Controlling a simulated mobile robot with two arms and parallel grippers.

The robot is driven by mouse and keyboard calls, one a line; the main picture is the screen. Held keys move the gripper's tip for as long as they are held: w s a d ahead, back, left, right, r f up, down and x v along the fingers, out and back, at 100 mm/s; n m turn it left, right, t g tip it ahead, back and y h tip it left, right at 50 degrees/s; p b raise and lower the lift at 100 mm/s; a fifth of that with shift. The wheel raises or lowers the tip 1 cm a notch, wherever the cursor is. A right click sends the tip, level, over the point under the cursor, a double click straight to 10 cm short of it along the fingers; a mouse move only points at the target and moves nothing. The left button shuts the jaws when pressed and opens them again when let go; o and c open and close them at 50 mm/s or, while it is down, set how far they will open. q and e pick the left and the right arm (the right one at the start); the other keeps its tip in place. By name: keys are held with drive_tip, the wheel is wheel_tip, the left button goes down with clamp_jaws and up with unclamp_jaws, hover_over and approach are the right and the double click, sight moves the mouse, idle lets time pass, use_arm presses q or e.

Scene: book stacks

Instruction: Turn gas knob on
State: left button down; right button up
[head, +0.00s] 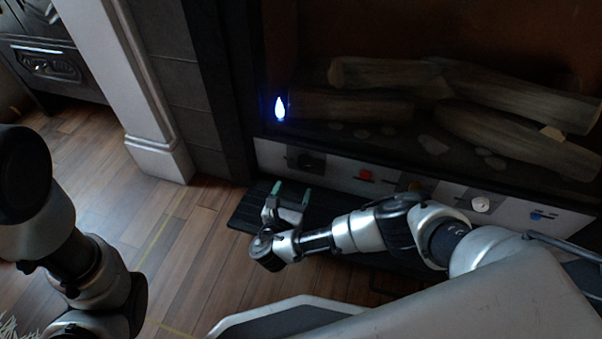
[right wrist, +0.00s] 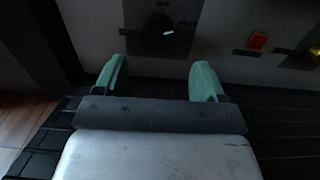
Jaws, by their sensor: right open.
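A dark round knob (head: 311,161) sits at the left end of the pale control panel (head: 340,178) under the fireplace. In the right wrist view this knob (right wrist: 160,38) has "OFF" lettering above it and a short white mark on its face. My right gripper (head: 291,192) is open and empty, just in front of and below the knob. In the right wrist view its green fingertips (right wrist: 160,70) are spread to either side below the knob, with nothing between them. My left arm shows at the left, but its gripper is out of view.
Right along the panel are a red button (head: 365,175), a brass-coloured knob (right wrist: 313,55), a white knob (head: 481,204) and a blue control (head: 541,215). A small blue-white flame (head: 280,108) glows beside the logs (head: 350,107). A dark slatted hearth (head: 246,212) lies below.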

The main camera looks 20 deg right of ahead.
sight(303, 166)
drive_tip(key=b+x, duration=0.4)
drive_tip(key=x, duration=0.3)
drive_tip(key=shift+w+d+f, duration=0.15)
drive_tip(key=shift+f, duration=0.05)
drive_tip(key=shift+w+d+r+b, duration=0.15)
drive_tip(key=shift+w+d+b, duration=0.15)
drive_tip(key=shift+w+b, duration=0.2)
drive_tip(key=shift+c, duration=0.4)
